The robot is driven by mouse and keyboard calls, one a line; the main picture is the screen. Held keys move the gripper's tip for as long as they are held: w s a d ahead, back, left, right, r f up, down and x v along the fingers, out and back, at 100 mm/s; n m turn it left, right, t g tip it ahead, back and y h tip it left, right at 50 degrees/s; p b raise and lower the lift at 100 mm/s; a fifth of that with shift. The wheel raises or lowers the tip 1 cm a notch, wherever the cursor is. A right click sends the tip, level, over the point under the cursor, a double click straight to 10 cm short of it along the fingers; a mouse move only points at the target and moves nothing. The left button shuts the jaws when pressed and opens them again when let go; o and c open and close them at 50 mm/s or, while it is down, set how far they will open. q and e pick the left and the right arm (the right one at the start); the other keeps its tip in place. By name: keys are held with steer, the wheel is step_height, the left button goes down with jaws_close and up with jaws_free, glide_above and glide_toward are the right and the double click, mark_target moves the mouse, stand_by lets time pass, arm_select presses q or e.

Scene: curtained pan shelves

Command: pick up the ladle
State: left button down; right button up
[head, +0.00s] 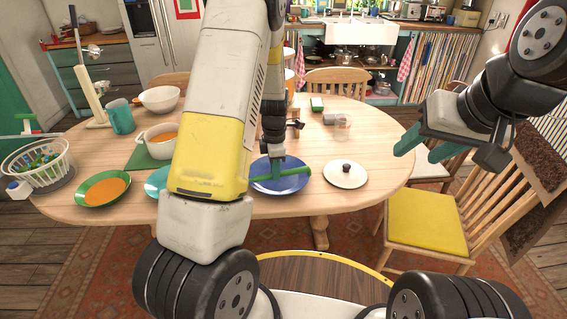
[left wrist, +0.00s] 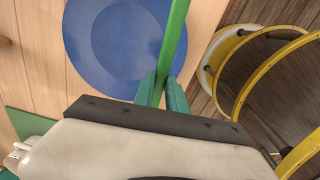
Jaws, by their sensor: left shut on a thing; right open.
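A green bar (head: 296,173), which looks like the ladle's handle, lies across my left gripper (head: 277,168) above the blue plate (head: 265,187). My left gripper is shut on it. In the left wrist view the green handle (left wrist: 175,35) runs up from between the teal fingertips (left wrist: 160,82), over the edge of the blue plate (left wrist: 110,45). The ladle's bowl does not show; my left forearm may hide it in the head view. My right gripper (head: 420,148) is open and empty, off the table's right edge.
A white lid (head: 345,175) with a black knob lies right of the plate. A chair with a yellow seat (head: 427,222) stands at right.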

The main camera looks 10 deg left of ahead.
arm_select(q)
steer(key=s+d+r, duration=0.1)
steer(key=s+d, duration=0.2)
steer(key=s, duration=1.2)
steer(key=shift+s, duration=0.35)
steer(key=shift+d+r, duration=0.1)
